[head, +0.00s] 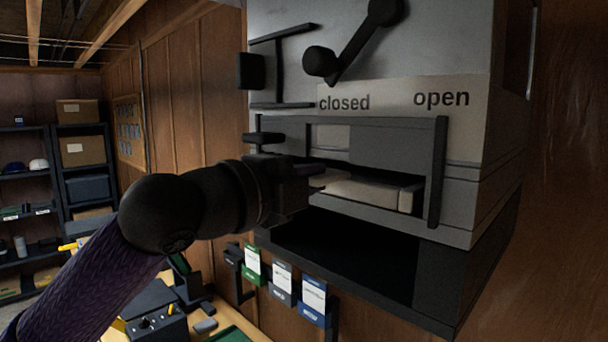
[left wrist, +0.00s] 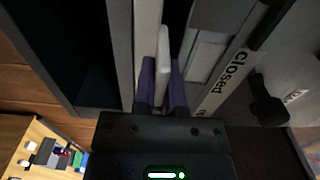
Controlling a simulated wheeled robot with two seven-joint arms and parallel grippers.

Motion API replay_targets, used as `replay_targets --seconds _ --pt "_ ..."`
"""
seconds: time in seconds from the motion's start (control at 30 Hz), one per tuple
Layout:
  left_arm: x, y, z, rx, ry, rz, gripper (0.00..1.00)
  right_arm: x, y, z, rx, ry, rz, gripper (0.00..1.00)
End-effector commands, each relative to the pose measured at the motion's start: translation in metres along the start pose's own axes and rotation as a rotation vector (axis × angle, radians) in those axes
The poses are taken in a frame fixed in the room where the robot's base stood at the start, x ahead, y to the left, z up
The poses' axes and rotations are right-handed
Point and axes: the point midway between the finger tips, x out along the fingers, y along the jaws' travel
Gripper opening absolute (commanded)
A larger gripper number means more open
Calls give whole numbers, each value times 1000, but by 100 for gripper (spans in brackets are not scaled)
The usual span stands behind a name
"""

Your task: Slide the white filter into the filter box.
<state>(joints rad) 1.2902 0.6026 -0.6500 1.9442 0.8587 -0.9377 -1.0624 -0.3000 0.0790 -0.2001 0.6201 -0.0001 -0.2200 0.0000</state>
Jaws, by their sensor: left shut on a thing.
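The grey filter box (head: 462,205) is on the wooden wall, with a dark-framed slot in its front. The white filter (head: 375,191) lies flat in the slot opening, its right end near the right side of the frame. My left gripper (head: 316,182) is at the left part of the slot, shut on a thin white part of the filter. In the left wrist view, the two fingers (left wrist: 162,88) pinch this upright white piece (left wrist: 163,55), beside a larger pale slab. How deep the filter sits is hard to tell. My right gripper is out of view.
A black lever (head: 350,45) with a round knob is above the "closed" and "open" label plate (head: 392,97). A dark opening (head: 345,257) is below the slot. Several small packets (head: 283,283) hang below left; shelves (head: 82,170) stand far left.

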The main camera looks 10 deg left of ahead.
Motion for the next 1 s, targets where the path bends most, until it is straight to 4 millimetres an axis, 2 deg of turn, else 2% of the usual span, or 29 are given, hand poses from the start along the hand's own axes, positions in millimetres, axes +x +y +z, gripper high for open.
replay_targets --seconds 0.4,0.43,0.6,0.87,1.0 --pt "8 0 0 0 0 -1 0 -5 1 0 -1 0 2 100" --pt "8 0 0 0 0 -1 20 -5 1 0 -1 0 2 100" --pt "8 0 0 0 0 0 55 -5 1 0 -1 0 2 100" --pt "6 1 0 0 0 0 55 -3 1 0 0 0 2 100" --pt "-14 4 1 5 -3 -3 55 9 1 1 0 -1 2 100"
